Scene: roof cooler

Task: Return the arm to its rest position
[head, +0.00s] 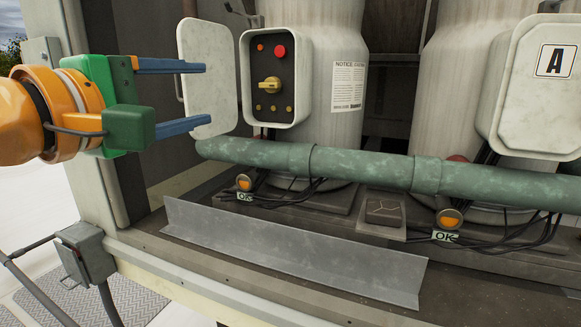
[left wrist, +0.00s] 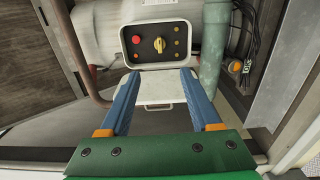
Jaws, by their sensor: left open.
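My left gripper (head: 196,97) comes in from the left in the head view, an orange arm with a green body and two blue fingers. Its fingers are apart with nothing between them. They point at the open white door (head: 212,70) of a control box and overlap its left edge in the picture; I cannot tell if they touch. The control box (head: 276,110) has a red button, a yellow knob and small lamps on a dark panel. In the left wrist view the fingers (left wrist: 164,78) are spread, with the white door (left wrist: 160,90) and the panel (left wrist: 157,43) beyond. My right gripper is not in view.
A closed white box marked A (head: 540,100) is at the right. A grey angled metal plate (head: 290,250) lies along the front ledge. A grey switch box (head: 84,252) is at lower left. The far left is open.

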